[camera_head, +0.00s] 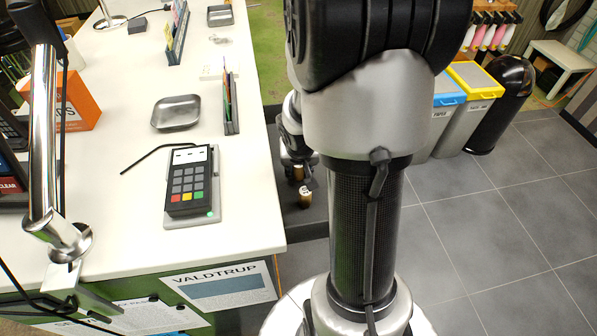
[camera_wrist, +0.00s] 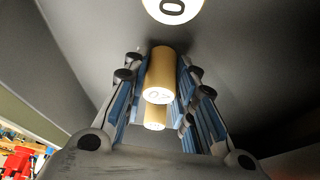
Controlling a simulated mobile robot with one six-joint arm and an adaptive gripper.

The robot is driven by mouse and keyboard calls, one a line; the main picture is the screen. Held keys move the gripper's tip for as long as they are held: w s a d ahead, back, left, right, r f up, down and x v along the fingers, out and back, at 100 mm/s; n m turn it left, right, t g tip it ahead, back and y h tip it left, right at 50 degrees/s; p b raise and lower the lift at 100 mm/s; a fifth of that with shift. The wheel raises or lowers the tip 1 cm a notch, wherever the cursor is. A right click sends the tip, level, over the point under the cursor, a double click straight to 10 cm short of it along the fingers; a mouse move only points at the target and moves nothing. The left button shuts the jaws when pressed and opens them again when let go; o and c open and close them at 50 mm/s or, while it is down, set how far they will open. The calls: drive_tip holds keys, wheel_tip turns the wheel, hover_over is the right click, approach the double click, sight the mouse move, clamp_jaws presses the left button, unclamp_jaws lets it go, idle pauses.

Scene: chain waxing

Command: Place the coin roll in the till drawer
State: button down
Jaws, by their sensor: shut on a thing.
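My gripper (camera_wrist: 160,70) is shut on a gold-brown coin roll (camera_wrist: 160,78), with its blue-padded fingers on both sides of it. A pale printed end of the roll faces the wrist camera. In the head view my gripper (camera_head: 297,158) is small and partly hidden behind my arm, beside the counter's right edge, with a roll (camera_head: 298,173) at its fingers. Another roll (camera_head: 305,198) is just below it in the picture, over a dark surface. The wrist view also shows a round numbered end (camera_wrist: 172,8) at the top and a gold shape (camera_wrist: 155,117) behind the held roll. I cannot identify the till drawer.
The white counter (camera_head: 120,235) carries a card terminal (camera_head: 190,185), a metal dish (camera_head: 176,112) and an upright rack (camera_head: 231,105). A chrome post (camera_head: 42,130) stands at left. Bins (camera_head: 472,85) stand behind my arm. Tiled floor at right is clear.

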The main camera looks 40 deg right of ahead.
drive_tip(key=shift+r, duration=0.1)
drive_tip(key=shift+f, duration=0.2)
drive_tip(key=c, duration=1.3)
unclamp_jaws()
drive_tip(key=p+v, duration=0.6)
drive_tip(key=v, duration=0.6)
drive_tip(key=shift+r, duration=0.15)
